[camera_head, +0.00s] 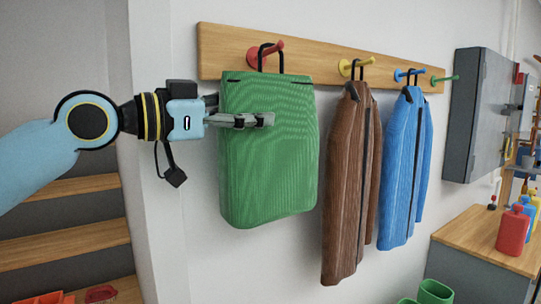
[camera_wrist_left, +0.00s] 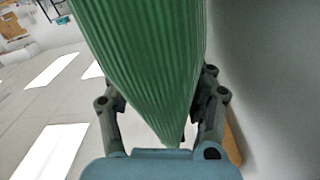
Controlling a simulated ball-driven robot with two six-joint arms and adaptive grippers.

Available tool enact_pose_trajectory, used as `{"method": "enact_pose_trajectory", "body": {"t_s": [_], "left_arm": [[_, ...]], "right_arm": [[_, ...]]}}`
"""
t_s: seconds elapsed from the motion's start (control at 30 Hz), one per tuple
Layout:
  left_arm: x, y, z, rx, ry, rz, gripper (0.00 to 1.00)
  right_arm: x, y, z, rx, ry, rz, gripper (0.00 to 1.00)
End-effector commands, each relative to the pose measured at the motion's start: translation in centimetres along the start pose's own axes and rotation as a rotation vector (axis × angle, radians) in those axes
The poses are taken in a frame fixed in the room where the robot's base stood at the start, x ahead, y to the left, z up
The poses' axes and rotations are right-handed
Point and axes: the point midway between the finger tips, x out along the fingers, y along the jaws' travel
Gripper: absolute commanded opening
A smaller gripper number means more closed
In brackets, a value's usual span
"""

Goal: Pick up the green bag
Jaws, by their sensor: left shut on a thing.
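The green bag (camera_head: 268,165) hangs by its black loop at the red peg (camera_head: 265,54), the leftmost on the wooden rack. My left gripper (camera_head: 258,120) comes in from the left at the bag's upper left side. One finger lies across the bag's front; the other is hidden behind it. In the left wrist view the green bag (camera_wrist_left: 145,60) fills the space between the two fingers of the left gripper (camera_wrist_left: 160,110), which is shut on it. My right gripper is not in view.
A brown jacket (camera_head: 345,190) and a blue jacket (camera_head: 403,175) hang to the right on the wooden rack (camera_head: 320,62). A grey cabinet (camera_head: 472,115) and a worktop with bottles (camera_head: 513,232) are at the right.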

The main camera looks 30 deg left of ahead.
Motion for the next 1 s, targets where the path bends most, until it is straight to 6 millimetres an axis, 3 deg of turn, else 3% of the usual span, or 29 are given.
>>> {"method": "enact_pose_trajectory", "body": {"t_s": [0.03,0.23,1.0], "left_arm": [[0.0,0.0,0.1,0.000,-0.002,0.001,0.25],[0.0,0.1,0.1,0.000,-0.003,0.001,0.00],[0.0,-0.6,-1.0,0.001,-0.002,-0.005,0.00]], "right_arm": [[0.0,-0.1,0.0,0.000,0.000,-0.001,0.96],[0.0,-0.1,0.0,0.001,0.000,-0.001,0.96],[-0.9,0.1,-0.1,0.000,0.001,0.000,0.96]]}}
